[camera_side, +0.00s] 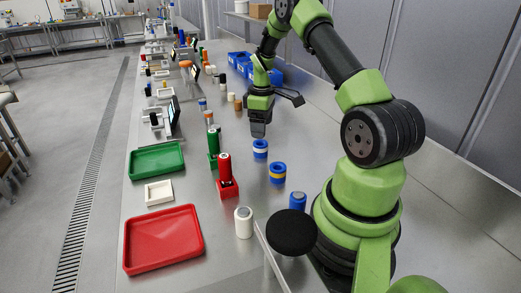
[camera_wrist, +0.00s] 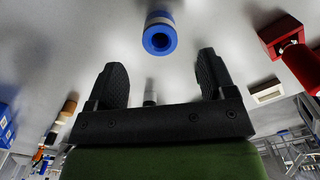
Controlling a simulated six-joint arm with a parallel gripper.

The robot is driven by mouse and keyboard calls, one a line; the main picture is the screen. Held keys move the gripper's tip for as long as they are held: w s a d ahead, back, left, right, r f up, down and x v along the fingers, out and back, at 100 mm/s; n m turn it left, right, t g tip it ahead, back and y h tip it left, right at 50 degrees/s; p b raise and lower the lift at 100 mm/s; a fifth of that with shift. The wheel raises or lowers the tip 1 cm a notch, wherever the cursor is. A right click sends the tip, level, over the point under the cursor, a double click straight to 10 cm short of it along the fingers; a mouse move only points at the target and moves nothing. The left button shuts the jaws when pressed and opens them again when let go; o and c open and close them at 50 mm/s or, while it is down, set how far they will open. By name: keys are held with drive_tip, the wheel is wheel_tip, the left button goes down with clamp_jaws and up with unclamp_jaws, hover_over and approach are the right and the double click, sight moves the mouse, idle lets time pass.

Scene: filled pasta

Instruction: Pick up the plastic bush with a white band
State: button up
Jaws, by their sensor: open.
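The plastic bush with a white band (camera_side: 260,149) is a blue ring-like part standing on the steel table in the side view. It shows in the wrist view (camera_wrist: 160,40) as a blue ring with a dark hole and a pale band, beyond the fingertips and between their lines. My gripper (camera_side: 258,131) is just above and behind this bush in the side view, pointing down. In the wrist view my gripper (camera_wrist: 161,66) has its two black fingers wide apart, with nothing held between them. The fingers do not appear to touch the bush.
A blue bush with a yellow band (camera_side: 277,173) stands close by, towards the camera. A red cylinder on a red block (camera_side: 226,184) and a green one (camera_side: 213,158) stand to the left. Green (camera_side: 133,175) and red (camera_side: 128,262) trays lie further left. Blue bins (camera_side: 241,58) stand behind.

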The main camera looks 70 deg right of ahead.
drive_tip(key=f, duration=0.7)
drive_tip(key=shift+w+f, duration=0.2)
drive_tip(key=shift+f, duration=0.05)
drive_tip(key=c, duration=1)
wheel_tip(320, 180, up, 10)
drive_tip(key=a+r+m, duration=0.1)
drive_tip(key=a+r, duration=0.3)
drive_tip(key=a, duration=0.9)
drive_tip(key=a+r+m, duration=0.1)
drive_tip(key=a+r, duration=0.3)
drive_tip(key=a, duration=0.9)
drive_tip(key=d+f, duration=0.2)
drive_tip(key=d, duration=0.6)
drive_tip(key=d+f+n, duration=0.1)
drive_tip(key=d+f, duration=0.2)
drive_tip(key=d, duration=0.6)
drive_tip(key=d+f+n, duration=0.1)
drive_tip(key=d+f, duration=0.2)
drive_tip(key=d, duration=0.6)
